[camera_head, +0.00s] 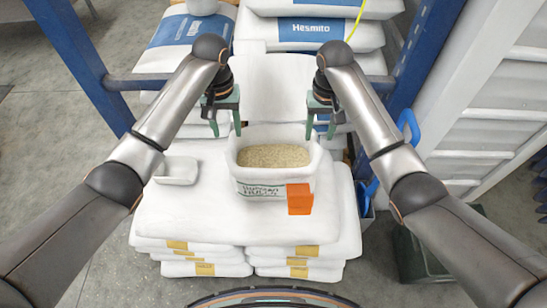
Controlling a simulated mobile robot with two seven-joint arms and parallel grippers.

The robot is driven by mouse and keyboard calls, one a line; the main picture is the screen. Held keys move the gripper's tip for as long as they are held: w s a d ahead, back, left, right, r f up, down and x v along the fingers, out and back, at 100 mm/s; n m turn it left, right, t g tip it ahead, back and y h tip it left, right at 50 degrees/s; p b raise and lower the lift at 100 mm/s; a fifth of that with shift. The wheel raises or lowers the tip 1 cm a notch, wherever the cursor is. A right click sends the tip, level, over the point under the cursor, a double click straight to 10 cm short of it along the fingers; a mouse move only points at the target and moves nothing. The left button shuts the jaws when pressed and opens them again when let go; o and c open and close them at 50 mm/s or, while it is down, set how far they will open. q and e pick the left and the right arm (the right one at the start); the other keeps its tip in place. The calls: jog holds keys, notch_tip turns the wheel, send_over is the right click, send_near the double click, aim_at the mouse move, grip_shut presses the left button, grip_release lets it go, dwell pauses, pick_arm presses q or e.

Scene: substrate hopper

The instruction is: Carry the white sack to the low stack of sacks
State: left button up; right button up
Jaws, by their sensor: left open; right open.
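A plain white sack (272,85) shows between my two grippers, in front of the taller pile at the back. I cannot tell whether it rests on that pile. My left gripper (226,125) is open with green fingers pointing down, near the sack's left side. My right gripper (321,125) is open in the same pose near its right side. Neither gripper shows anything between its fingers. The low stack of sacks (190,215) lies in front, in the middle of the view, with yellow labels on its front ends.
An open white tub of grain (262,188) with an orange tag (299,199) stands on the low stack. A small white dish (176,171) lies left of it. Blue rack posts (80,62) flank the back pile with Hesmito sacks (312,32). A dark green crate (418,258) is at right.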

aim_at(233, 156)
pick_arm(q)
jog(key=shift+s, duration=0.15)
pick_arm(e)
jog(key=shift+s, duration=0.15)
pick_arm(q)
jog(key=shift+f, duration=0.1)
pick_arm(e)
jog(key=shift+f, duration=0.1)
pick_arm(q)
jog(key=shift+f, duration=0.3)
pick_arm(e)
jog(key=shift+f, duration=0.3)
pick_arm(q)
notch_tip(233, 156, down, 12)
jog(key=shift+r, duration=0.15)
pick_arm(e)
notch_tip(233, 156, down, 12)
jog(key=shift+r, duration=0.15)
pick_arm(q)
jog(key=shift+c, duration=0.2)
pick_arm(e)
jog(key=shift+c, duration=0.2)
pick_arm(q)
grip_shut()
pick_arm(e)
grip_shut()
pick_arm(q)
jog(key=shift+r, duration=0.2)
pick_arm(e)
jog(key=shift+r, duration=0.15)
